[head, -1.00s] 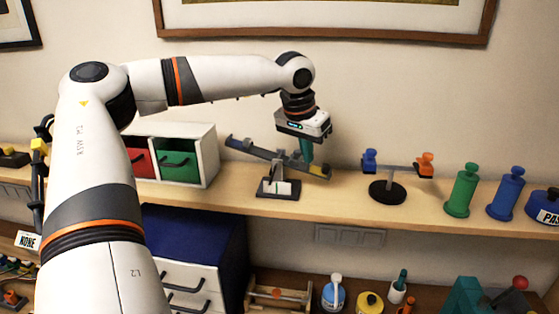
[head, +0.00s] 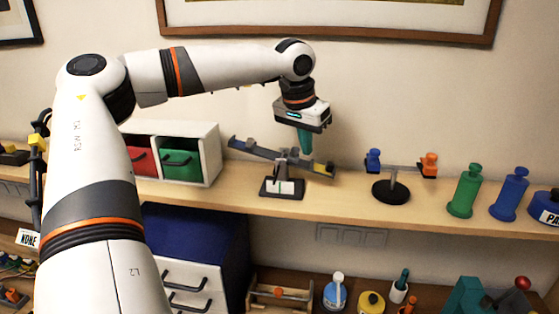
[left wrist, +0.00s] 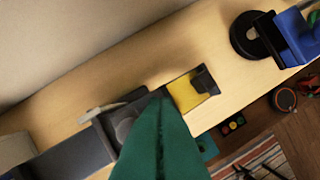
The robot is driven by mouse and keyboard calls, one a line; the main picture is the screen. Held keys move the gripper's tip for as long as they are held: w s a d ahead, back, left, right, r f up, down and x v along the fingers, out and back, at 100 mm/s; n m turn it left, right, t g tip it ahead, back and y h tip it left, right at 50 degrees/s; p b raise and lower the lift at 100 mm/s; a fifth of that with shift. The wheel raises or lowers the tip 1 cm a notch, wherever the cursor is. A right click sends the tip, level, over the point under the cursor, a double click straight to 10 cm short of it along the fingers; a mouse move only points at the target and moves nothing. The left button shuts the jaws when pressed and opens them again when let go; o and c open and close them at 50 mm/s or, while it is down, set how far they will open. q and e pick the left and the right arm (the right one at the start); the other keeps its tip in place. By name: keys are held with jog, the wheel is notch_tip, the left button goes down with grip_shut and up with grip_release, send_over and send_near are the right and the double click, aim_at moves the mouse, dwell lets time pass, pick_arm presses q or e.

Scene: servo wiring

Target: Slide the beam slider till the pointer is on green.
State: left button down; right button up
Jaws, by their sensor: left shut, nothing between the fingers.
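The balance beam (head: 262,150) stands on the shelf on a dark base (head: 282,188) with a white plate. It is tilted, its right end lower. The left wrist view shows the beam's yellow section (left wrist: 186,94) with a dark end piece, and a grey block (left wrist: 127,122) beside my fingers, perhaps the slider. My left gripper (head: 305,150) points down at the beam's right half; its teal fingers (left wrist: 160,135) are shut and empty. I cannot tell whether they touch the beam. The pointer and a green mark are too small to make out. My right gripper is not in view.
A round-based stand (head: 391,190) with a blue and an orange end is right of the beam. Green (head: 465,192) and blue (head: 509,195) cylinders stand farther right. A white cabinet (head: 211,150) with red and green drawers is left. The shelf's front edge is close.

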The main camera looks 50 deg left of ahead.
pick_arm(q)
jog(key=shift+w+d+r, duration=0.2)
jog(key=shift+r, duration=0.7)
jog(key=shift+w+d+r, duration=0.15)
jog(key=shift+r, duration=0.7)
